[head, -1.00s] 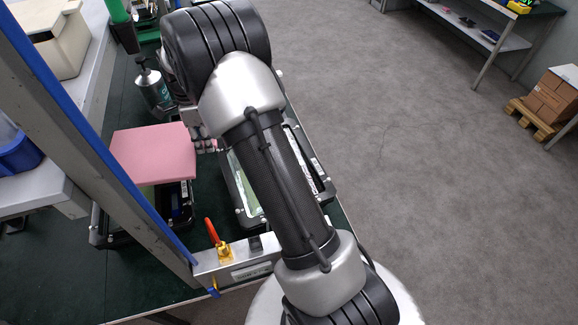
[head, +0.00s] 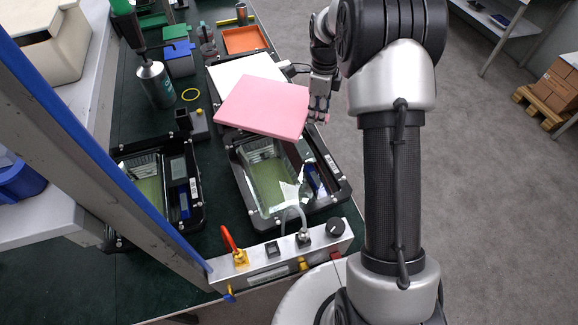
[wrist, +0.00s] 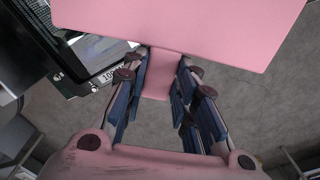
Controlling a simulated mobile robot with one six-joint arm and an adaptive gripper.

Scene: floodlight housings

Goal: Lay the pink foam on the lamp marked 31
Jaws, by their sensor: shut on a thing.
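The pink foam (head: 265,105) is a flat square sheet, held slightly tilted above the back end of the right lamp (head: 265,172). It also fills the top of the wrist view (wrist: 180,28). My gripper (head: 318,112) is shut on its right edge; in the wrist view the blue-padded fingers (wrist: 160,85) close around a narrow pink tab. The right lamp is an open black housing with a greenish glass inside. A similar left lamp (head: 150,190) lies open beside it, partly behind the post. I cannot read the number 31 on either lamp; a small plate in the wrist view is too blurred.
A metal control box (head: 285,258) with a red-orange lever stands at the bench's front edge. A grey post with a blue edge (head: 85,130) crosses the left.

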